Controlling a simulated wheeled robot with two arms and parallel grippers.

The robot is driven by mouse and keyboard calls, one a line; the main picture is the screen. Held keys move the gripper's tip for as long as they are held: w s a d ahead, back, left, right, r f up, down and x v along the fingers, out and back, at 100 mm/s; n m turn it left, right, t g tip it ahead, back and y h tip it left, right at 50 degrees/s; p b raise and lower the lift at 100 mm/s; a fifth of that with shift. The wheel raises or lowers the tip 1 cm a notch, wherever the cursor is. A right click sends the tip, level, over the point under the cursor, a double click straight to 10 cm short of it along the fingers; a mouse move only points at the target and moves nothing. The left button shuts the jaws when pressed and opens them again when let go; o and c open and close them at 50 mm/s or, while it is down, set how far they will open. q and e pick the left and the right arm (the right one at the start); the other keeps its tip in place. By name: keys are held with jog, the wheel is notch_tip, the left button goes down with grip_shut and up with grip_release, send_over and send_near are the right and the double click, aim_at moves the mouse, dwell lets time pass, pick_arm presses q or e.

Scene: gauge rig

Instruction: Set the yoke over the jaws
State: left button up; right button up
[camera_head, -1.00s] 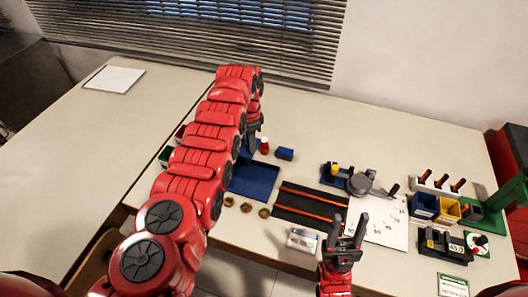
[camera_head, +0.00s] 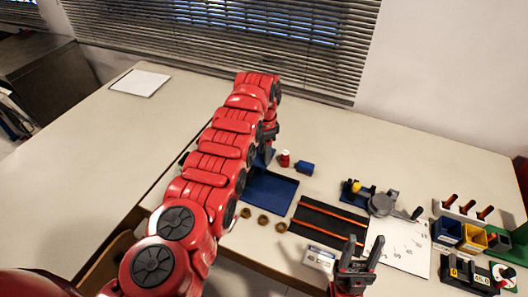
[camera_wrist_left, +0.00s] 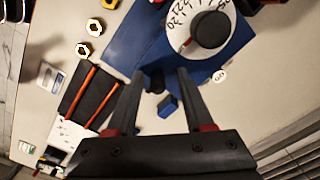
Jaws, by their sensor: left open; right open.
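My left gripper (camera_head: 266,154) hangs over the back of the table behind my left arm, which hides part of what is under it. In the left wrist view its fingers (camera_wrist_left: 160,76) are apart and empty, with a small black part (camera_wrist_left: 153,81) between their tips. Close by is a white dial (camera_wrist_left: 205,27) with a black knob on a blue base. My right gripper (camera_head: 362,248) is open and empty near the table's front edge. I cannot tell which part is the yoke.
A blue tray (camera_head: 280,192), several brass nuts (camera_head: 263,220) and a black mat with orange strips (camera_head: 325,222) lie mid-table. A red jar (camera_head: 285,158) and blue block (camera_head: 306,167) stand behind. Bins (camera_head: 447,231) are at right. The left table is mostly clear.

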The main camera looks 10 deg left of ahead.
pick_arm(q)
jog(key=shift+r, duration=0.5)
notch_tip(320, 180, up, 4)
jog(key=shift+r+b, duration=0.2)
jog(key=shift+b, duration=0.75)
notch_tip(320, 180, up, 3)
jog(key=shift+r+p, duration=0.1)
jog(key=shift+p, duration=0.5)
notch_tip(320, 180, up, 9)
jog(key=p, duration=0.8)
jog(key=shift+p, duration=0.35)
jog(key=shift+s+f, duration=0.1)
jog(key=shift+f, duration=0.1)
